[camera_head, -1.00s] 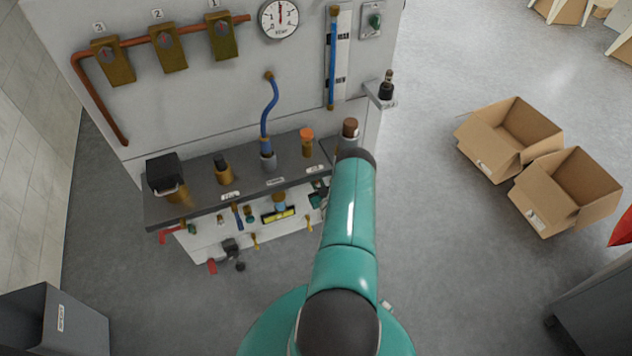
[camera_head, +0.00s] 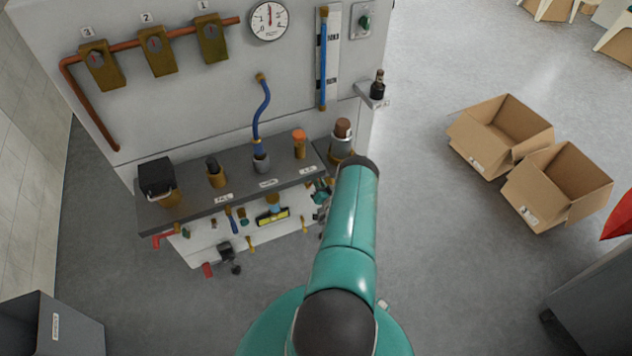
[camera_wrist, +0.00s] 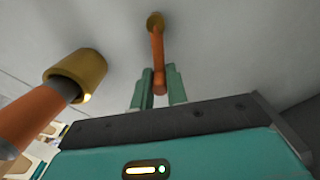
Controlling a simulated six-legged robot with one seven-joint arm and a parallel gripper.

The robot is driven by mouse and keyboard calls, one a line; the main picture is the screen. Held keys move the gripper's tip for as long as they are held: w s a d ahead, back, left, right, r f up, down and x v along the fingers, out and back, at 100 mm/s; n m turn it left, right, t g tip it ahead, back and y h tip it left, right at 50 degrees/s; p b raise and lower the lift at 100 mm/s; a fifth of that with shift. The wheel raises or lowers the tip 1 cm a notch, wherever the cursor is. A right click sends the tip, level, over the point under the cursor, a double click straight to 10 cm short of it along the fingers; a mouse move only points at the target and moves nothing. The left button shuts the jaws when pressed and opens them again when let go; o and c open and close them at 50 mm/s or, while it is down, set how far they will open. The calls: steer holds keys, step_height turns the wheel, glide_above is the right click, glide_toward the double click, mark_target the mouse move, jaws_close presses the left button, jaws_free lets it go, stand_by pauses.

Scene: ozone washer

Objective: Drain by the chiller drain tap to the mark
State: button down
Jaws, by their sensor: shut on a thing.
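In the wrist view my gripper (camera_wrist: 158,88) has its two teal fingers closed on the lower end of a copper-coloured lever (camera_wrist: 157,48). The lever runs from a brass fitting (camera_wrist: 155,21) on a pale wall. It looks like a tap handle; no label shows. In the head view my gripper (camera_head: 321,192) is partly visible beside my arm, at the bench's right end, and what it holds is hidden. A blue sight tube (camera_head: 323,62) stands upright on the panel beside a white strip (camera_head: 333,50) with dark bands. The blue fills nearly its whole length.
A copper pipe with a brass collar (camera_wrist: 76,75) is close at left in the wrist view. The dark shelf (camera_head: 235,196) carries several fittings. A round gauge (camera_head: 269,20) is above.

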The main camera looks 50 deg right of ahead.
steer(key=shift+s+d+f+m, duration=0.15)
steer(key=shift+f+m, duration=0.15)
steer(key=shift+m, duration=0.4)
steer(key=c, duration=1.4)
jaws_free()
steer(key=shift+s, duration=0.1)
steer(key=v, duration=1.3)
steer(key=shift+s, duration=0.25)
